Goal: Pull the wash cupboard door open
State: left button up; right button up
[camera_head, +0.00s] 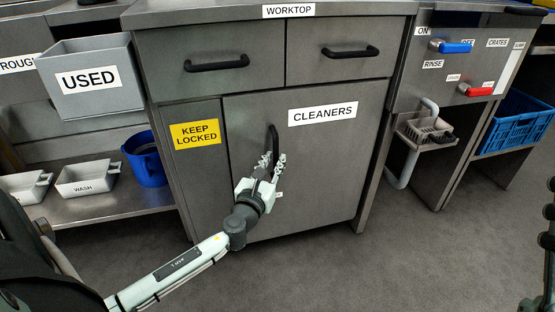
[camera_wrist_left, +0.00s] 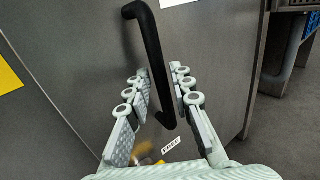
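The cupboard door (camera_head: 318,165) is a grey panel labelled CLEANERS under the worktop, and it looks shut. Its upright black bar handle (camera_head: 273,138) is near the door's left edge. The handle also shows in the left wrist view (camera_wrist_left: 150,45). My left gripper (camera_head: 271,162) is at the lower part of the handle. In the left wrist view its two fingers (camera_wrist_left: 160,78) are apart, one on each side of the handle, with visible gaps. Contact with the handle does not show. My right gripper cannot be made out.
A yellow KEEP LOCKED sign (camera_head: 195,134) is on the fixed panel left of the door. Two drawers with black handles (camera_head: 350,52) are above. A USED bin (camera_head: 92,80) and blue jug (camera_head: 146,160) stand left. The floor (camera_head: 330,270) in front is clear.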

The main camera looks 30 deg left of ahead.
pick_arm(q)
jog(key=shift+x, duration=0.85)
grip_shut()
jog(key=shift+d, duration=0.1)
